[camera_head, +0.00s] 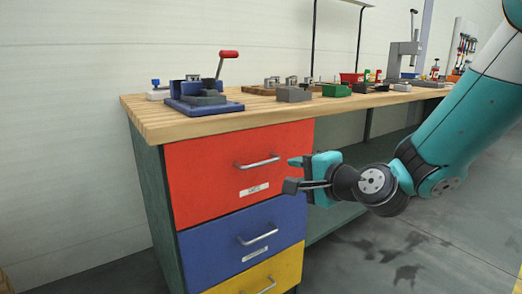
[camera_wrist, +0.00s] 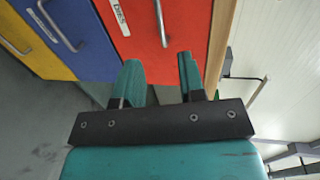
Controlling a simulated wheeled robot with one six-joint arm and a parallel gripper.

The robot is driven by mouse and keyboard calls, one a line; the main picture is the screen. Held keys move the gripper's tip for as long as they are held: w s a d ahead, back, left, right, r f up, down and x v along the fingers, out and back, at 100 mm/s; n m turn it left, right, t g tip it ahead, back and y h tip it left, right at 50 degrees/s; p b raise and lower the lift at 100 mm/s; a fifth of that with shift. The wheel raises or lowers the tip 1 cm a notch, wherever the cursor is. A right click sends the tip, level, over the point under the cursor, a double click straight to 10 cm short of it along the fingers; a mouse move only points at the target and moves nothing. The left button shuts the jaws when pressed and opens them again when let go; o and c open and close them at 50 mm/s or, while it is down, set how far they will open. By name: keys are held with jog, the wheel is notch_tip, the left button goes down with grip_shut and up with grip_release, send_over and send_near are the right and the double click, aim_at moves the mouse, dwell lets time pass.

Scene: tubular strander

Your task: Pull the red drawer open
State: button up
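The red drawer (camera_head: 225,178) is the top front of the cabinet under the workbench and looks shut, flush with the drawer below. Its silver bar handle (camera_head: 257,162) is level, with a white label under it. My gripper (camera_head: 291,174) is just right of the handle in the head view. In the wrist view the red drawer (camera_wrist: 186,30) lies ahead, and its handle (camera_wrist: 160,22) shows beyond the gap between the fingertips. My gripper (camera_wrist: 158,68) is open with nothing between its fingers. The fingers look apart from the handle.
A blue drawer (camera_head: 225,252) and a yellow drawer (camera_head: 283,267) sit below the red one. The wooden bench top (camera_head: 245,117) holds a blue-based press (camera_head: 203,101) with a red lever and several small parts. Grey floor (camera_head: 420,255) is clear in front of the bench.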

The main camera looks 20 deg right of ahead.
aim_at(262, 164)
jog(key=shift+h, duration=0.3)
jog(key=p+x, duration=1.1)
jog(key=x, duration=0.4)
jog(key=shift+w+d+p, duration=0.1)
jog(key=shift+d+p, duration=0.05)
jog(key=shift+p, duration=0.25)
grip_shut()
